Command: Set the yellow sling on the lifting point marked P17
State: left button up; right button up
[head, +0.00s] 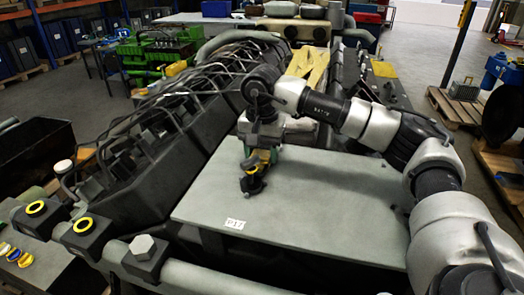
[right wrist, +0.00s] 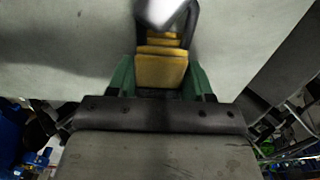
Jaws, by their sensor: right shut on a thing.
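My right gripper (head: 256,160) comes in from the right in the head view and points down over a flat grey plate (head: 330,195). It is shut on a small yellow and black piece (head: 253,182), seemingly the yellow sling, which hangs below the fingers. In the right wrist view the yellow piece (right wrist: 160,70) sits between the green fingers, with a dark loop and blurred bright metal beyond. I cannot tell whether it touches the plate. A white label reading P17 (head: 235,224) is at the plate's front edge, nearer than the gripper. My left gripper is not in view.
Black blocks with yellow rings (head: 83,226) and a hex-headed block (head: 142,247) line the front left. A dark engine bank with pipes (head: 165,125) rises left of the plate. Much of the plate is bare.

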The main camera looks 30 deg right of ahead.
jog(key=o, duration=1.2)
jog(key=shift+f, duration=0.1)
jog(key=shift+r, duration=0.4)
notch_tip(320, 180, up, 9)
jog(key=shift+r+b, duration=0.1)
jog(key=shift+b, duration=0.75)
jog(key=shift+r, duration=0.45)
